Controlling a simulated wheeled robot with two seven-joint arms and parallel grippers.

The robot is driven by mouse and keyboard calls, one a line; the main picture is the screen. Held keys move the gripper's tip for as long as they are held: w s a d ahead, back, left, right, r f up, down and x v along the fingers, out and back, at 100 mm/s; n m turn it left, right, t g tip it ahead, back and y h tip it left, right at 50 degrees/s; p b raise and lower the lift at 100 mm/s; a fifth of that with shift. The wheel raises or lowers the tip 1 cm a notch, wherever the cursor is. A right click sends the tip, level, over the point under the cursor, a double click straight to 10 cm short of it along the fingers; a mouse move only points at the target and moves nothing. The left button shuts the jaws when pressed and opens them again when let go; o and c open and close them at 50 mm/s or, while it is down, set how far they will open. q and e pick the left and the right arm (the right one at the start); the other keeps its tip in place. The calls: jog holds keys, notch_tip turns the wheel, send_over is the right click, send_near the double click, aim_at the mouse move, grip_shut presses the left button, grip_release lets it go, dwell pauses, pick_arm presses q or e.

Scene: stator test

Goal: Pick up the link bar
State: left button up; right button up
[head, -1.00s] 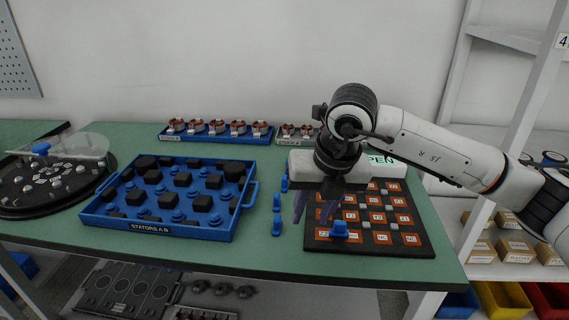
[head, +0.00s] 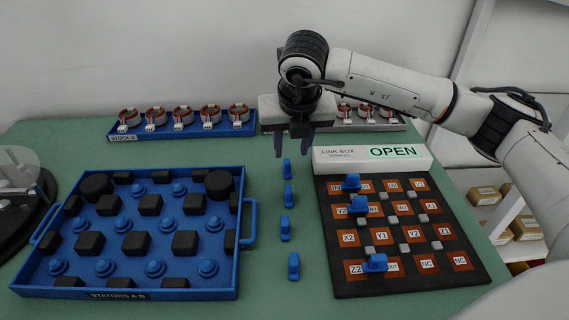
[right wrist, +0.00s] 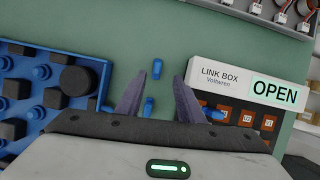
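Several small blue pieces that look like link bars stand in a column on the green table between the blue tray and the link box board; the farthest one (head: 287,168) is closest to my right gripper (head: 293,150). That gripper is open and empty, pointing down above the far end of the column. In the right wrist view a blue piece (right wrist: 159,69) lies just beyond the gap between the fingertips (right wrist: 158,80), and another (right wrist: 148,107) shows between the fingers. More blue pieces (head: 358,206) sit on the black link box board (head: 405,283). My left gripper is out of view.
The white link box (head: 330,160) reading OPEN stands behind the board. The blue stator tray (head: 245,190) is left of the column. The blue stock rack (head: 185,130) and a grey stock rack (head: 270,128) line the back. The table in front of the column is clear.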

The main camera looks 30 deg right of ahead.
aim_at(287, 161)
jog(key=shift+p+x, duration=0.4)
jog(key=shift+x, duration=2.65)
jog(key=shift+w+a, duration=0.15)
grip_shut()
